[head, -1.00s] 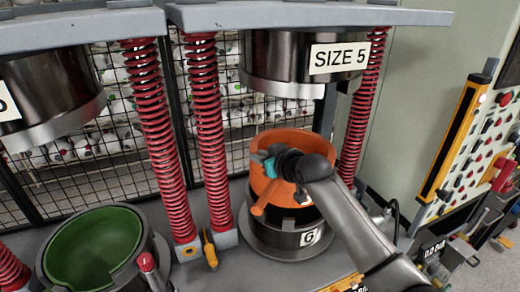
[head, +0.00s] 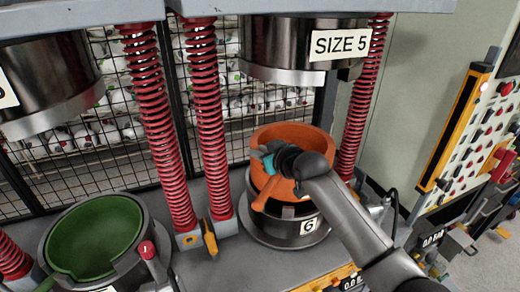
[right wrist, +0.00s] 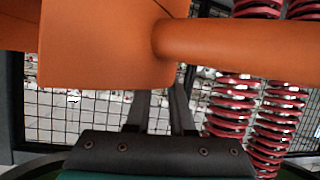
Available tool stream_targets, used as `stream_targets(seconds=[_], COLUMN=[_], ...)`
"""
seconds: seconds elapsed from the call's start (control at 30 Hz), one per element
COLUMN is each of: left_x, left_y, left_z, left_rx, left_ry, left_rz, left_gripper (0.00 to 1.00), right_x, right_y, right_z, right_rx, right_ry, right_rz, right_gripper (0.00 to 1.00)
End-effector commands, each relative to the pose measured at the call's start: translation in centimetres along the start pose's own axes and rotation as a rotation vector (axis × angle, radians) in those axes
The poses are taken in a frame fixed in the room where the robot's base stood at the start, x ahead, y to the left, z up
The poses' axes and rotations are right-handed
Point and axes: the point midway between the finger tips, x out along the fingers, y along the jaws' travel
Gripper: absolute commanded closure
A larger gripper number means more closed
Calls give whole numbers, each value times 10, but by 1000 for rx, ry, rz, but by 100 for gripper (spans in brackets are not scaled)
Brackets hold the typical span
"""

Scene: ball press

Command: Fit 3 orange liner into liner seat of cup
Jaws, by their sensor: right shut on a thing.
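The orange liner (head: 278,186) is an open ring with a stub handle sticking out toward the lower left. It is over the black cup (head: 282,234) labelled like a 6 or G, under the SIZE 5 press head. Its underside overlaps the cup's rim in the picture; I cannot tell whether it is seated. My right gripper (head: 264,160) is shut on the liner's wall. In the right wrist view the liner (right wrist: 100,45) and handle fill the top, beyond the fingers (right wrist: 160,112). The liner hides the cup's seat. My left gripper is not in view.
The SIZE 5 press head (head: 290,45) hangs above, between red springs (head: 207,120). A green-lined cup (head: 95,240) stands at left. A small orange-handled part (head: 209,237) is by the spring base. A control panel (head: 485,130) is at right. A mesh fence stands behind.

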Motion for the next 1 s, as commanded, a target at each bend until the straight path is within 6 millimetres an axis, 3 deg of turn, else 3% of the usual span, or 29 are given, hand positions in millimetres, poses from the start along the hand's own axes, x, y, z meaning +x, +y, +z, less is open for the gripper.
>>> stream_targets(seconds=[1.0], left_x=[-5], left_y=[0], left_z=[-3], left_rx=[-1], left_ry=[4], left_rz=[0], left_gripper=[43], right_x=[-1], right_y=[1], right_z=[-4], right_rx=[-5], right_ry=[8], right_rz=[2], right_gripper=[100])
